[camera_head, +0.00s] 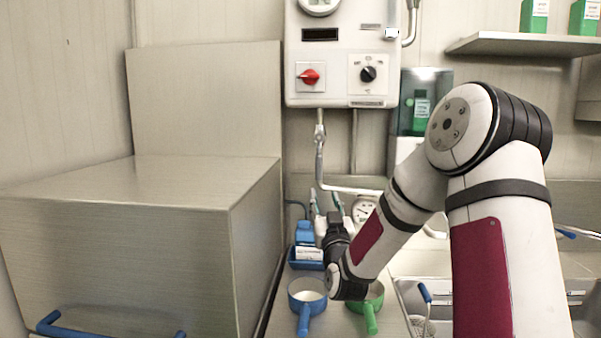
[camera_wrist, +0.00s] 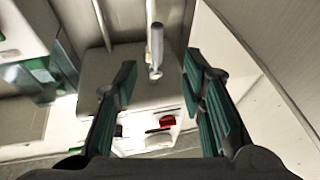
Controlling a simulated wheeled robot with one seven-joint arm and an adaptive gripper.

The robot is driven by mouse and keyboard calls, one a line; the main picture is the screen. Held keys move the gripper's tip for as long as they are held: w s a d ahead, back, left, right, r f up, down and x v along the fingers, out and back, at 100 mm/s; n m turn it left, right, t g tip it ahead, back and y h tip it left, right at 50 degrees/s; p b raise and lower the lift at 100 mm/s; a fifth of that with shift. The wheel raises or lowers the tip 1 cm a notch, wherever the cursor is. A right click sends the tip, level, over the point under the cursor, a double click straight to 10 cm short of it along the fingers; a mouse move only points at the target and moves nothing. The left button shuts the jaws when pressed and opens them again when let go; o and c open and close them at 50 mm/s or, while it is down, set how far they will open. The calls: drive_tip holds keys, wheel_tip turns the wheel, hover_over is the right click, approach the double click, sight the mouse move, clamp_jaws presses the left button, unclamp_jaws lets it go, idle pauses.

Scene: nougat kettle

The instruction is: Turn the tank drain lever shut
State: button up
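No part shows that I can surely name as the tank drain lever. A grey metal pipe with a fitting (camera_head: 320,140) hangs under the white control box (camera_head: 342,92). In the wrist view, a grey rod (camera_wrist: 155,45) under the box stands between my fingers in the picture, apparently beyond them; contact is not visible. My gripper (camera_head: 336,220) is low in front of the counter's back. In the wrist view my gripper (camera_wrist: 162,85) is open, its two teal-padded fingers wide apart and empty.
A large steel cabinet (camera_head: 255,240) closes off the left. A blue pan (camera_head: 307,295) and a green pan (camera_head: 370,305) are on the counter below my wrist.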

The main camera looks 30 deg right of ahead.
sight(319, 172)
drive_tip(key=p+x, duration=0.1)
drive_tip(key=x, duration=1.2)
drive_tip(key=shift+w+d+r, duration=0.2)
drive_tip(key=shift+d+r, duration=0.1)
clamp_jaws()
